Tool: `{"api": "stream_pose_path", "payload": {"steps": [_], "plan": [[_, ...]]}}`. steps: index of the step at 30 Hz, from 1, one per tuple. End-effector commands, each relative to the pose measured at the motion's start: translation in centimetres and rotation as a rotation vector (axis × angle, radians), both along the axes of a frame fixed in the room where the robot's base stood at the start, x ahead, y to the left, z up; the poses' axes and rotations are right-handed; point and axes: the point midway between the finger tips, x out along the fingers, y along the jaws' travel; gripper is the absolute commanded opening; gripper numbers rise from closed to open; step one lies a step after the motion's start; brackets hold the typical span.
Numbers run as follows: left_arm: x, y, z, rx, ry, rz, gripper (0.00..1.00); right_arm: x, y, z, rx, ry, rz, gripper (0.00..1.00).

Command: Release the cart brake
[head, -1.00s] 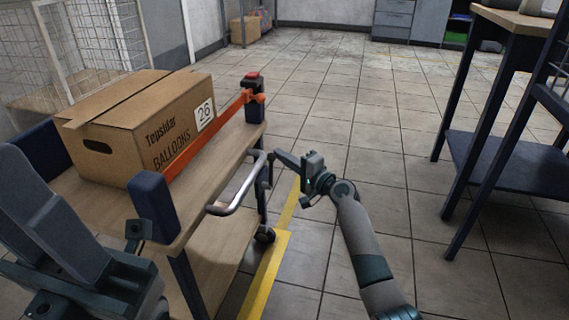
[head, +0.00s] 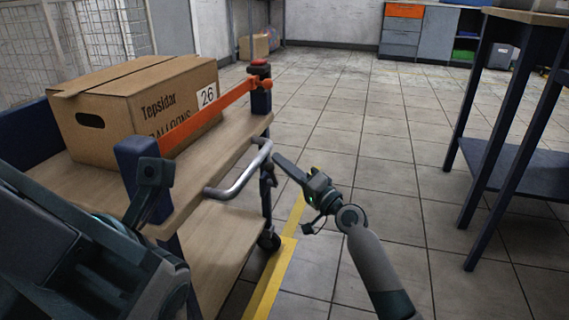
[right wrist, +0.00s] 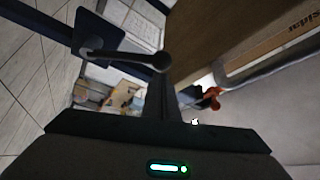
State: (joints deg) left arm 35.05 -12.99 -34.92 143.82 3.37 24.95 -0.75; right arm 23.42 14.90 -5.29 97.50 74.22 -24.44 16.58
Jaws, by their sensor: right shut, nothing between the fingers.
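The cart (head: 225,165) stands at the left, with a blue frame, wooden shelves and a curved metal push handle (head: 240,180). A dark lever (head: 267,178), likely the brake lever, hangs on the frame beside the handle's far end. In the right wrist view the lever (right wrist: 125,58) has a round knob at its free end. My right gripper (head: 276,157) is shut and empty, its tip close to the lever's pivot end; I cannot tell whether they touch. My left gripper (head: 145,190) shows only in part at the lower left, in front of the cart's near post.
A cardboard balloon box (head: 105,125) sits on the cart's top shelf behind an orange bar (head: 215,112). A red-topped post (head: 260,85) stands at the bar's far end. A blue-legged table (head: 510,165) stands at the right. Tiled floor between is clear; a yellow line runs beside the cart.

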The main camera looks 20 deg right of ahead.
Motion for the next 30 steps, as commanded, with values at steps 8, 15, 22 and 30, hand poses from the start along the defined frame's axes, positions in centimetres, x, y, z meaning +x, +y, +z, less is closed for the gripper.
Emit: {"api": "stream_pose_path", "payload": {"steps": [8,15,22,30], "plan": [[-0.01,0.02,0.17,-0.001,0.001,0.0,0.31,-0.78,0.54,-0.36,-0.001,0.001,0.0,0.0],[-0.03,0.03,0.15,-0.001,0.0,-0.001,0.31,-0.9,0.71,-0.54,-0.001,0.004,0.003,0.0],[-0.02,0.03,0.11,-0.001,0.0,-0.001,0.31,-0.91,0.82,-0.65,-0.001,0.006,0.006,0.0],[-0.01,0.05,0.51,-0.001,-0.001,0.002,0.31,-0.72,0.96,0.0,-0.001,0.006,0.006,0.0]]}}
